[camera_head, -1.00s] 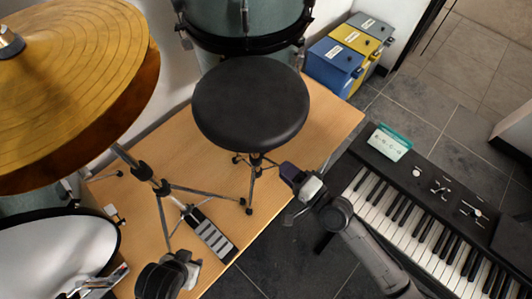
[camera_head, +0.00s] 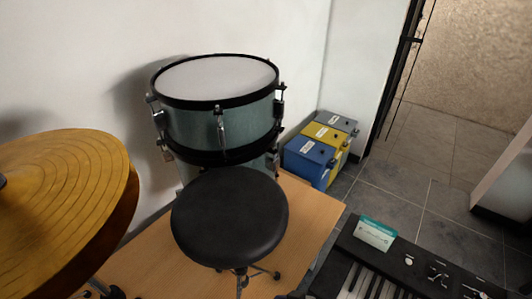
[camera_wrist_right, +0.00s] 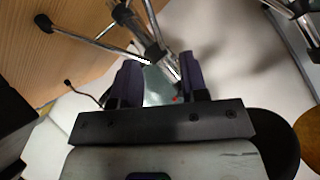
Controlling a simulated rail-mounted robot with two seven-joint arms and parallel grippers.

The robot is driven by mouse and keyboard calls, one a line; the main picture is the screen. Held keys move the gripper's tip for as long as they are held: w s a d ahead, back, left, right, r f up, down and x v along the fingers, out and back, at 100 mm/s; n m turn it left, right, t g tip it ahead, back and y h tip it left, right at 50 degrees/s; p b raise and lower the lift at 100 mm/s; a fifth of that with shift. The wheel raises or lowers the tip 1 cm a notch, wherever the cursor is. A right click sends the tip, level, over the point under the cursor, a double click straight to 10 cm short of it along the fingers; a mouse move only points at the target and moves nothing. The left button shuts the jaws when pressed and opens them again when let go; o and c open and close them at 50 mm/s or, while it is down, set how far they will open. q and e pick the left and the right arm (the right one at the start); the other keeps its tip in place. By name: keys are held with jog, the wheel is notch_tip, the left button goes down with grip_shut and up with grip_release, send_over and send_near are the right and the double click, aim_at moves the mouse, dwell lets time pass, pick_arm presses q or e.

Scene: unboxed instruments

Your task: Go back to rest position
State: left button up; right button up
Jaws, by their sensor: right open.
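My right gripper (camera_wrist_right: 160,76) shows in the right wrist view with its two dark purple fingers apart. Nothing is held between them. Chrome stand legs (camera_wrist_right: 118,40) and a pale surface lie beyond the fingertips. My left gripper is in neither current view.
A black round stool (camera_head: 230,215) stands on a wooden platform (camera_head: 312,212) before a green drum (camera_head: 220,125). A gold cymbal (camera_head: 65,205) is at left. Blue, yellow and grey boxes (camera_head: 310,160) stand behind. A keyboard (camera_head: 425,270) is at lower right; tiled floor lies beyond.

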jog(key=s+d+r+t+h, duration=0.1)
jog(key=s+d+r+h, duration=0.1)
jog(key=d+h, duration=0.45)
jog(key=s+d+r+t+h, duration=0.2)
jog(key=s+d+h, duration=0.1)
jog(key=d, duration=0.7)
jog(key=s+d+f+m+g, duration=0.15)
jog(key=s+f, duration=0.25)
jog(key=s, duration=0.4)
jog(key=s+d+f+m+g, duration=0.1)
jog(key=s+f+m+g, duration=0.15)
jog(key=s+f, duration=0.45)
notch_tip(320, 180, up, 37)
jog(key=p, duration=3.4)
jog(key=shift+s+d+n+h+p, duration=0.15)
jog(key=shift+s+n+h+p, duration=0.2)
jog(key=shift+n+h, duration=0.1)
jog(key=shift+f, duration=0.1)
